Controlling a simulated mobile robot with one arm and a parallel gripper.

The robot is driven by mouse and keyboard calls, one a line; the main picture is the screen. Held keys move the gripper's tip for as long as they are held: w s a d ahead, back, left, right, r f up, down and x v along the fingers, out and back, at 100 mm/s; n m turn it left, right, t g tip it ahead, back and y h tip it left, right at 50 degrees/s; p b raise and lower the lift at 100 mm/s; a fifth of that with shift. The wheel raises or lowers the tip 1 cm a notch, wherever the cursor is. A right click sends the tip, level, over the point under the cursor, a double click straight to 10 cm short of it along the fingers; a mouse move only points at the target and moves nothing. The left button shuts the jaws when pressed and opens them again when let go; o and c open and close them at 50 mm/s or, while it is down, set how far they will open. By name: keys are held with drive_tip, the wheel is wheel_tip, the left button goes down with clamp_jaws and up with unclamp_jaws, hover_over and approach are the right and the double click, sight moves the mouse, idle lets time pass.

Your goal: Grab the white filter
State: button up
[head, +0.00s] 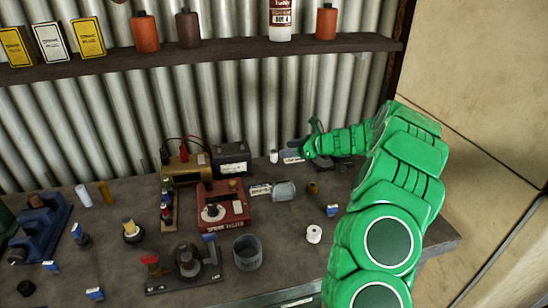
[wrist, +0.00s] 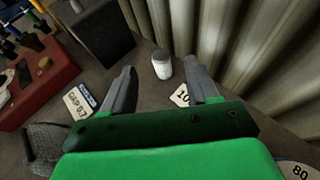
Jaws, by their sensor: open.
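A small white cylinder (head: 273,156), likely the white filter, stands upright at the back of the bench near the corrugated wall. In the wrist view the white cylinder (wrist: 162,66) shows just beyond and between the fingertips, apart from both fingers. My gripper (head: 291,154) reaches left towards it at the back right of the bench. In the wrist view my gripper (wrist: 160,78) is open, with nothing between its fingers. Other white pieces are a short roll (head: 314,234) at the front right and a cylinder (head: 83,195) at the left.
A dark box (head: 231,160) stands left of the cylinder, with a red device (head: 222,208) in front. A white tag (wrist: 180,96) marked 10 lies by the right finger. The corrugated wall (wrist: 245,50) is close behind.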

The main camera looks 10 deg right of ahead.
sight(275, 151)
drive_tip(key=shift+f, duration=0.3)
drive_tip(key=shift+x, duration=2.6)
drive_tip(key=shift+s, duration=0.1)
clamp_jaws()
